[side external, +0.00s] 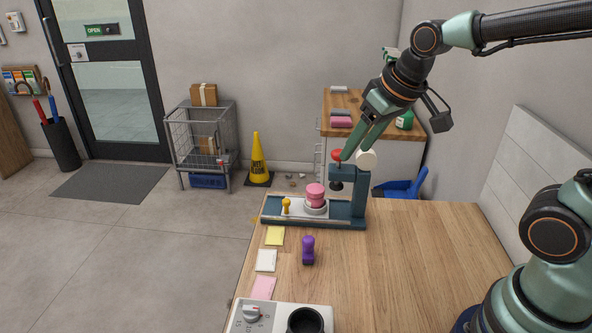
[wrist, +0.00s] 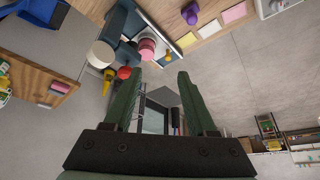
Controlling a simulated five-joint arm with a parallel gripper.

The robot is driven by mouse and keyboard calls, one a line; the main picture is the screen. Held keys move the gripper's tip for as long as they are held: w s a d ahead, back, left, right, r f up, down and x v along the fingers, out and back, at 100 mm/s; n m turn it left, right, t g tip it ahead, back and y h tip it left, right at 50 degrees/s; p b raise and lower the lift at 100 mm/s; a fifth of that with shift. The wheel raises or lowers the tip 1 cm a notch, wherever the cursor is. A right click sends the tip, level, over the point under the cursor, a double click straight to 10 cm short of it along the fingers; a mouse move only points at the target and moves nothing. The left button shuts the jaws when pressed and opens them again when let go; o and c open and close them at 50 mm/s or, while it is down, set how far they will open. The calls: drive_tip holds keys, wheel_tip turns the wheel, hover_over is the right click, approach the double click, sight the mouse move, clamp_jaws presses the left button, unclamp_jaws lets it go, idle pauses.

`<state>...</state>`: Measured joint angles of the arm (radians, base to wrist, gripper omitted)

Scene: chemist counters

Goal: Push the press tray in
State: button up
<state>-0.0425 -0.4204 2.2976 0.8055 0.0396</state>
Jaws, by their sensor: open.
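The press (side external: 360,195) is dark teal and stands at the table's far edge, with a red ball knob (side external: 337,155) and a white round part (side external: 366,160) at its top. The pale press tray (side external: 297,212) lies on its base, left of the upright. A pink stack (side external: 315,192) sits on the tray in a light ring, left of the dark plunger. A yellow-orange peg handle (side external: 286,205) stands at the tray's left end. My gripper (side external: 355,152) is open and empty, pointing down near the press top. In the wrist view my gripper (wrist: 160,72) has the red knob beside its left finger.
A purple stamp (side external: 308,250) stands on the table in front of the press. Yellow, white and pink paper pads (side external: 266,260) lie along the left edge. An appliance with a dark cup (side external: 305,320) is nearest. The table's right part is clear.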

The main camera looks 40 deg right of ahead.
drive_tip(key=s+d, duration=0.1)
drive_tip(key=s, duration=0.5)
drive_tip(key=shift+d, duration=0.25)
drive_tip(key=shift+r, duration=0.1)
drive_tip(key=g, duration=0.5)
hover_over(286, 200)
wheel_tip(286, 200, down, 9)
wheel_tip(286, 200, down, 11)
drive_tip(key=shift+f, duration=0.2)
